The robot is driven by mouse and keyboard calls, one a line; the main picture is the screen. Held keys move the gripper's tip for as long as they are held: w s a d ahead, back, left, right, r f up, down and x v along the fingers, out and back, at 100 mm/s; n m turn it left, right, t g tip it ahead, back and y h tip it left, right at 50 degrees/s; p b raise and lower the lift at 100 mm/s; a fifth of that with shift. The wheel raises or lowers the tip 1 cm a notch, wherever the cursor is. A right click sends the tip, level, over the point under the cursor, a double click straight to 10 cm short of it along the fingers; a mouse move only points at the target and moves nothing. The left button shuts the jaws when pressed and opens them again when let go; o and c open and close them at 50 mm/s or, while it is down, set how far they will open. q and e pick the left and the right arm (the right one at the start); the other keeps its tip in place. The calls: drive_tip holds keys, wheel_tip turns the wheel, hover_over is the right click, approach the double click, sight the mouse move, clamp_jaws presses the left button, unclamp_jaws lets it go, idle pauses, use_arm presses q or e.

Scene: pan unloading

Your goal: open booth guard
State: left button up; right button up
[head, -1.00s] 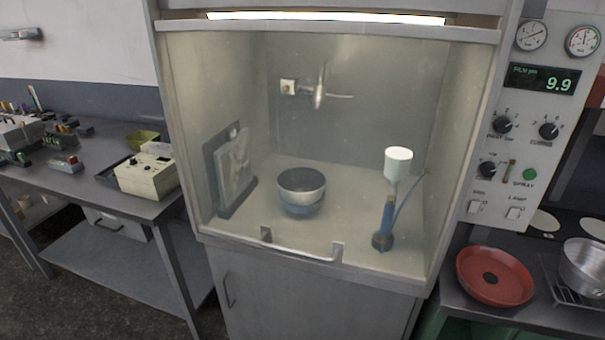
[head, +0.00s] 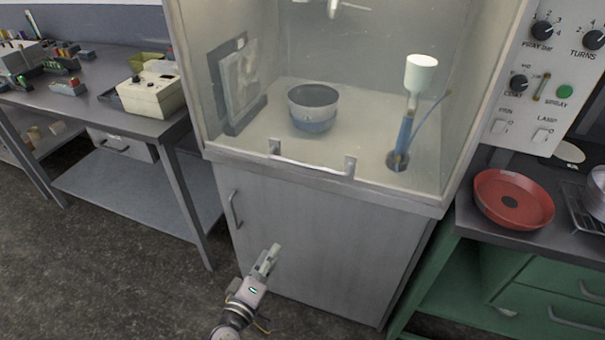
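The booth's clear guard (head: 340,120) covers the front of the booth and looks closed, its lower edge meeting the booth's front sill. A metal bar handle (head: 312,168) with two end brackets sits along its lower edge. My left gripper (head: 268,257) is in front of the cabinet door below the booth, lower than the handle and apart from it. Its fingers look close together, but whether they are open or shut is unclear. My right gripper is not in view.
Behind the guard stand a bowl (head: 313,107) and a blue stand with a white cup (head: 421,73). A cabinet door handle (head: 236,209) sticks out below. A bench (head: 150,126) stands left; a red pan (head: 513,198) lies on the right counter. Floor at lower left is free.

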sight(302, 164)
use_arm(q)
wheel_tip(302, 164, up, 13)
drive_tip(key=d+n+t+h+b, duration=0.1)
drive_tip(key=d+n+t, duration=0.1)
drive_tip(key=n+t, duration=0.15)
drive_tip(key=shift+n+g, duration=0.25)
drive_tip(key=shift+n, duration=0.2)
drive_tip(key=x, duration=1.7)
drive_tip(key=shift+w, duration=0.2)
drive_tip(key=shift+c, duration=0.5)
clamp_jaws()
